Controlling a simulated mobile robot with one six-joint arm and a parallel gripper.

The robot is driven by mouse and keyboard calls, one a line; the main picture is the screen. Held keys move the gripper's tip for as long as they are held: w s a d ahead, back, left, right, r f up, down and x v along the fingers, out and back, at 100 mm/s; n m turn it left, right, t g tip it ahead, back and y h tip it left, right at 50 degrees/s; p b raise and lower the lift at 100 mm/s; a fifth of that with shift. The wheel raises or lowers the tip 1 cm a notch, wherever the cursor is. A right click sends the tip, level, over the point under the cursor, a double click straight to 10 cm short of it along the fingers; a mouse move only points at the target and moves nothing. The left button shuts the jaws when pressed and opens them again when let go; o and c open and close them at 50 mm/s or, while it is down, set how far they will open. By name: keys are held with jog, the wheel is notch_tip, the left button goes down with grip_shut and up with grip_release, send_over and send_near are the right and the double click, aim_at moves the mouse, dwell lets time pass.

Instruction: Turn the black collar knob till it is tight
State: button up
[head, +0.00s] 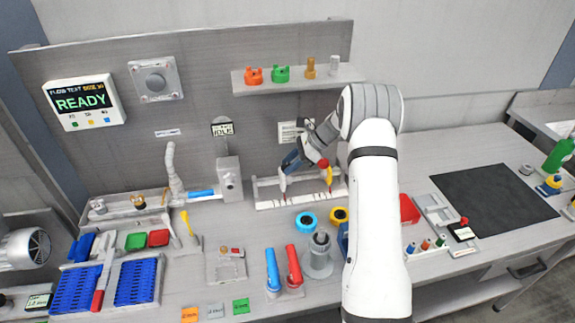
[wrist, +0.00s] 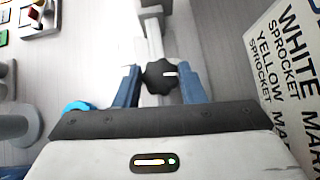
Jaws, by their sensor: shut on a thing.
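The black collar knob (wrist: 160,76) is lobed, with a white mark on its face. It sits on a pale grey upright bar (wrist: 153,40) in the wrist view. My gripper (wrist: 161,83) has its blue fingers on the left and right sides of the knob and is shut on it. In the head view my gripper (head: 291,160) is by the back panel, above a pale rack (head: 290,203). I cannot make out the knob in the head view, and how tight it is does not show.
A sign with sprocket lettering (wrist: 290,70) stands close on the right in the wrist view. Blue (head: 306,221) and yellow (head: 339,215) rings lie in front of the rack. A grey post (head: 318,258) stands nearer. A shelf (head: 300,80) is above.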

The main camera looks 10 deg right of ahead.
jog(key=o, duration=1)
jog(key=b+v, duration=0.2)
jog(key=v, duration=0.6)
jog(key=shift+f, duration=0.1)
